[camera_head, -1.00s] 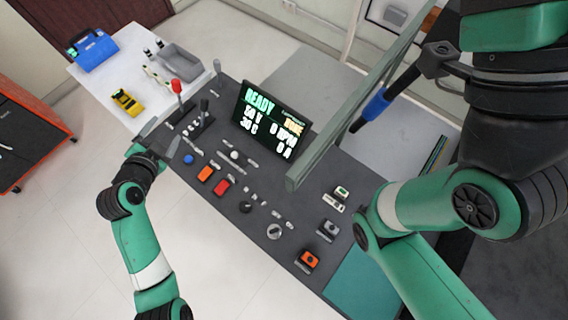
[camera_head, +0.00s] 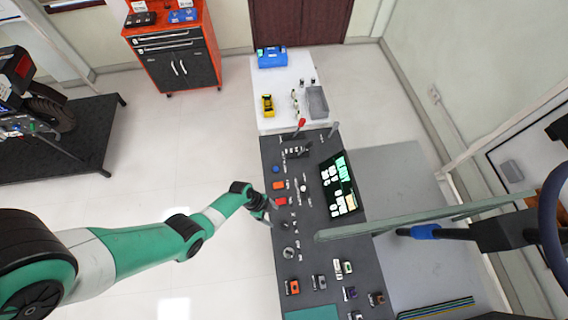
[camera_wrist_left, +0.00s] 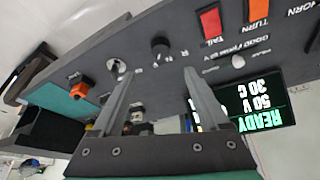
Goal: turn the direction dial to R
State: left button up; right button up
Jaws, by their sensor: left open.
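The black dial (camera_wrist_left: 160,47), a small round knob on the dark sloped console (camera_head: 303,262), shows ahead of the fingertips in the left wrist view. Its pointer setting is too small to read. In the head view the dial (camera_head: 284,227) is small, just below my left gripper. My left gripper (camera_head: 268,209) is at the console's left edge, near the red button. In the left wrist view the left gripper (camera_wrist_left: 160,88) is open and empty, its fingers apart and pointing towards the dial. My right gripper is out of view.
A silver ring-shaped switch (camera_wrist_left: 117,67) sits beside the dial. Red (camera_wrist_left: 210,23) and orange (camera_wrist_left: 258,11) buttons are close by. A lit screen (camera_head: 339,186) rises from the console's right side.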

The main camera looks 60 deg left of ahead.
aim_at(284, 223)
pick_arm(q)
jog(key=b+x, duration=1)
jog(key=shift+f, duration=0.15)
jog(key=shift+w+d+f+b, duration=0.2)
jog(key=shift+d+f+b, duration=0.1)
jog(key=shift+f+b, duration=0.25)
jog(key=shift+r, duration=0.1)
grip_shut()
